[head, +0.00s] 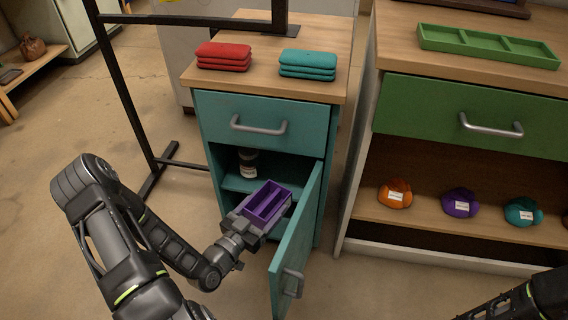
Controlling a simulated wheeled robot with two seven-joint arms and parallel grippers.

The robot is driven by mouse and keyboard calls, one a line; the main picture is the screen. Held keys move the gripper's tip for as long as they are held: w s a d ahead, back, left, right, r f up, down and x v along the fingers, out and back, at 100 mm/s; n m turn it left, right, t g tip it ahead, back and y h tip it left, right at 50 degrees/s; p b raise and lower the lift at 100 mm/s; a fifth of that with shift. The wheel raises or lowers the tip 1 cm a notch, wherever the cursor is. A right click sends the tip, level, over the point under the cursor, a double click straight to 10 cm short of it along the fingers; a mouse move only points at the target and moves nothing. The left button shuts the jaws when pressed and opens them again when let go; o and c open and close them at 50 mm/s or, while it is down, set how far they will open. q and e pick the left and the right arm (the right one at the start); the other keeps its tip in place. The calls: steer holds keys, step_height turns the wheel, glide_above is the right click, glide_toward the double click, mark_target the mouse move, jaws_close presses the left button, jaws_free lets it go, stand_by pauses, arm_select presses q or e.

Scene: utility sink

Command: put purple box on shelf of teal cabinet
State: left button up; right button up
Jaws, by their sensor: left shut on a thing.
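The purple box (268,203) is an open tray with a divider. My left gripper (246,224) is shut on its near end and holds it at the open front of the teal cabinet (322,135). The cabinet door (298,245) stands swung open to the right of the box. Inside, a shelf (236,182) shows behind the box, with a small jar on it. The box hides part of the cabinet's lower inside. I cannot tell whether the box touches the shelf or the door. Part of my right arm shows at the bottom right; its gripper jaws are not clear.
The small jar (248,163) stands at the shelf's left. A black metal frame (128,95) stands at the left. A green cabinet (460,115) with several small bags below stands at the right.

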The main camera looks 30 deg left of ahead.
arm_select(q)
steer(key=shift+w+a+f+b, duration=0.35)
steer(key=shift+w+a+b, duration=0.5)
steer(key=shift+w, duration=2.3)
steer(key=shift+w+a+f+b, duration=0.3)
steer(key=shift+w+a+b, duration=0.6)
steer(key=shift+w, duration=2.3)
steer(key=shift+w+a+f+b, duration=0.35)
steer(key=shift+w+a+b, duration=0.5)
steer(key=shift+w, duration=2.3)
steer(key=shift+d, duration=0.15)
steer(key=shift+w+f+b, duration=0.2)
steer(key=shift+f+b, duration=1.45)
steer(key=shift+f, duration=0.85)
steer(key=shift+f, duration=0.15)
steer(key=o, duration=1.2)
